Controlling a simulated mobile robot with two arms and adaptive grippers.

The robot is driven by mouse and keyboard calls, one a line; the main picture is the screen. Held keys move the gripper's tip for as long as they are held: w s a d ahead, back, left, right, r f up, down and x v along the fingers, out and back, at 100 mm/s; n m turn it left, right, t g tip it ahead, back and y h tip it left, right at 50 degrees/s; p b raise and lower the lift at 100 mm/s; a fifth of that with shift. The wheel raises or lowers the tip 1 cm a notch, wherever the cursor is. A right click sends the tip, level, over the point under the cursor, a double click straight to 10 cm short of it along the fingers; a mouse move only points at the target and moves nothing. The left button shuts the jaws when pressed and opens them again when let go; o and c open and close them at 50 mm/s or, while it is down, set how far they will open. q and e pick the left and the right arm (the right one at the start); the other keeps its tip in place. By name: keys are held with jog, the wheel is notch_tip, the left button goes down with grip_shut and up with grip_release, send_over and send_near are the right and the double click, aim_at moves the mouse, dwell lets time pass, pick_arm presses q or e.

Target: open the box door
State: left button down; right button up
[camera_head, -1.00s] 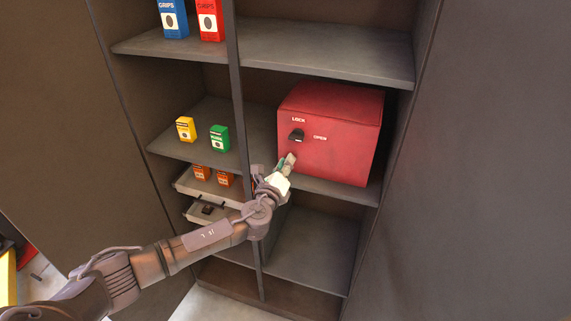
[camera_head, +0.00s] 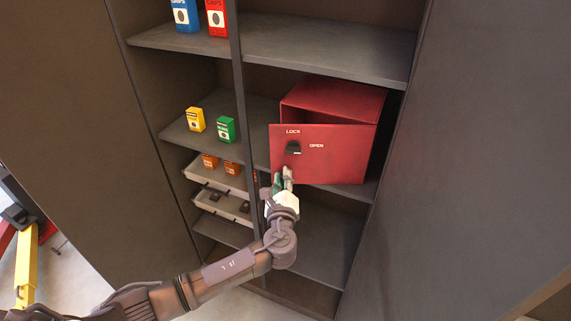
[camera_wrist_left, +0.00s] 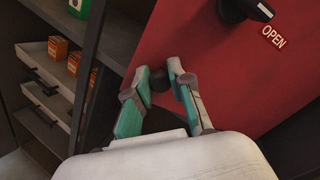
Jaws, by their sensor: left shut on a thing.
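The red box (camera_head: 332,98) sits on the middle shelf of the right column of the cabinet. Its door (camera_head: 338,158), marked LOCK and OPEN, stands partly ajar, its left edge swung out from the box body. A black latch (camera_head: 293,148) is on the door's upper left; it also shows in the left wrist view (camera_wrist_left: 247,8). My left gripper (camera_head: 283,176) is at the door's lower left, below the latch. My right gripper is not in view.
A vertical divider (camera_head: 238,110) stands just left of the door. Yellow (camera_head: 195,120) and green (camera_head: 226,129) small boxes sit on the left shelf, above drawers (camera_head: 215,177) with orange boxes. Open cabinet doors flank both sides (camera_head: 460,170).

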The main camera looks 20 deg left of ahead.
pick_arm(q)
jog(key=s+d+n+g+y+b, duration=0.2)
jog(key=s+d+n+g+y, duration=0.3)
jog(key=s+d+n+y, duration=0.1)
jog(key=shift+s+d+y, duration=0.75)
jog(key=shift+s+y, duration=0.25)
jog(key=shift+s, duration=0.45)
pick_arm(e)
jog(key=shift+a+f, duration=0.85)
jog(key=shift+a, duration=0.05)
pick_arm(q)
jog(key=c, duration=1)
grip_release()
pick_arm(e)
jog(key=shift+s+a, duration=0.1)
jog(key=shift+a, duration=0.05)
